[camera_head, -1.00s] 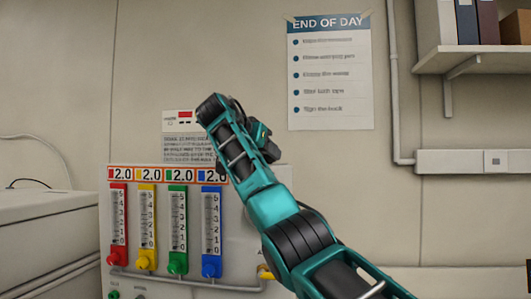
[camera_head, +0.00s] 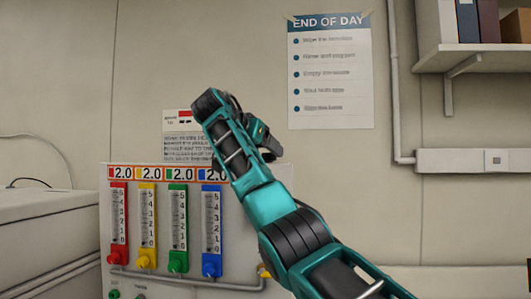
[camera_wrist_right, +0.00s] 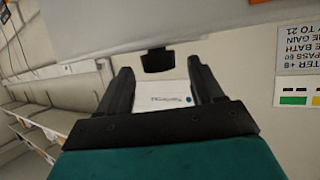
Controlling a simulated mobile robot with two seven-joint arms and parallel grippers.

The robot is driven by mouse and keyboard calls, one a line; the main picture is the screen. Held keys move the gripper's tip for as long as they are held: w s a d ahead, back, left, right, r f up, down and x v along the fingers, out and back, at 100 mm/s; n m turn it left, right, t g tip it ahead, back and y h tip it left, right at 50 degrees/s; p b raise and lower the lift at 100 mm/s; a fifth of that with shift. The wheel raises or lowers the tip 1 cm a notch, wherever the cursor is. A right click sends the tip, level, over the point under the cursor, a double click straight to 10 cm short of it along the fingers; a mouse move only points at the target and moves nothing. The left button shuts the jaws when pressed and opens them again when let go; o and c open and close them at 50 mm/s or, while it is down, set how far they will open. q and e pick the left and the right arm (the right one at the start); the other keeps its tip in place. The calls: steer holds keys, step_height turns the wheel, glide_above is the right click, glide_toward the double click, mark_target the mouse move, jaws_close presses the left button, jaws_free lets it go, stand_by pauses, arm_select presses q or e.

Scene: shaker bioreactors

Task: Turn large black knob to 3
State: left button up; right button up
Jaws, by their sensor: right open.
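My right gripper (camera_wrist_right: 160,66) is open in the right wrist view, with its two dark fingers apart. A small black block-like part (camera_wrist_right: 158,60) shows between and beyond the fingertips, against the edge of a pale surface. It may be the large black knob, but I cannot tell for sure. No numbers around it are readable. In the head view my right arm crosses in front of the panel (camera_head: 234,275), and its dark wrist end (camera_head: 262,140) is at the panel's upper right. No large black knob is visible there. My left gripper is not in view.
The panel carries red (camera_head: 119,225), yellow (camera_head: 148,225), green (camera_head: 177,225) and blue (camera_head: 211,225) gauges with 2.0 labels above. A small notice (camera_head: 185,148) stands above it. An END OF DAY poster (camera_head: 330,75) hangs on the wall. A shelf (camera_head: 480,50) is at upper right.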

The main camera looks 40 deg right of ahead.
steer(key=v, duration=1.1)
steer(key=shift+s+a+b, duration=0.15)
steer(key=shift+a+b, duration=0.2)
steer(key=shift+b, duration=0.05)
